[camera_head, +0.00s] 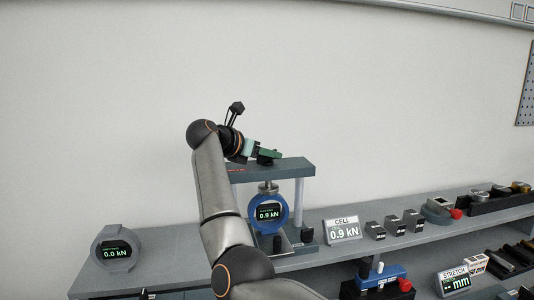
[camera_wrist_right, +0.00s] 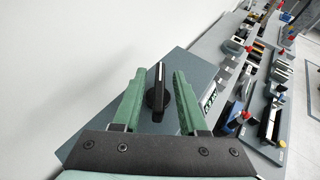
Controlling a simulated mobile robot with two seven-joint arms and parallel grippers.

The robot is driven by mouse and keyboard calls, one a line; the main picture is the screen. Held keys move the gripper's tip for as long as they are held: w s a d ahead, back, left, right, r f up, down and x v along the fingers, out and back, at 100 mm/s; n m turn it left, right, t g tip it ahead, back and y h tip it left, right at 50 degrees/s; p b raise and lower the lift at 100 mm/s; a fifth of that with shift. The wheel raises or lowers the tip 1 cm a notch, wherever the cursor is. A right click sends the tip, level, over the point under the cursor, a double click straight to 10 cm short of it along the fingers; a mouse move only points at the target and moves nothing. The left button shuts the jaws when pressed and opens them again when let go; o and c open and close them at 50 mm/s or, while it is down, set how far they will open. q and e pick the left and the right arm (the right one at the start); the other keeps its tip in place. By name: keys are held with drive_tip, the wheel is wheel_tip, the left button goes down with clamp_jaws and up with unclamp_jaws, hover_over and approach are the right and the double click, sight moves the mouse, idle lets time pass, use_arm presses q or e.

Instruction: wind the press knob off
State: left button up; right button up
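The press (camera_head: 290,169) stands on the grey bench in the head view, with a dark beam across its top. The press knob (camera_wrist_right: 157,97) is black with a pale line and sits on top of that beam (camera_wrist_right: 190,66) in the right wrist view. My right gripper (camera_head: 266,154) is above the beam, its green fingers largely hiding the knob in the head view. In the right wrist view my right gripper (camera_wrist_right: 159,76) is open, one finger on each side of the knob, with visible gaps. A blue ring cell (camera_head: 284,206) under the beam reads 0.9 kN. My left gripper is not in view.
A CELL display (camera_head: 343,229) reads 0.9 kN, with several dark blocks to its right. A grey ring gauge (camera_head: 117,250) at the left reads 0.0 kN. A STRETCH display (camera_head: 455,281) stands lower right.

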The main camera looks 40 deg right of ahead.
clamp_jaws()
idle(0.4)
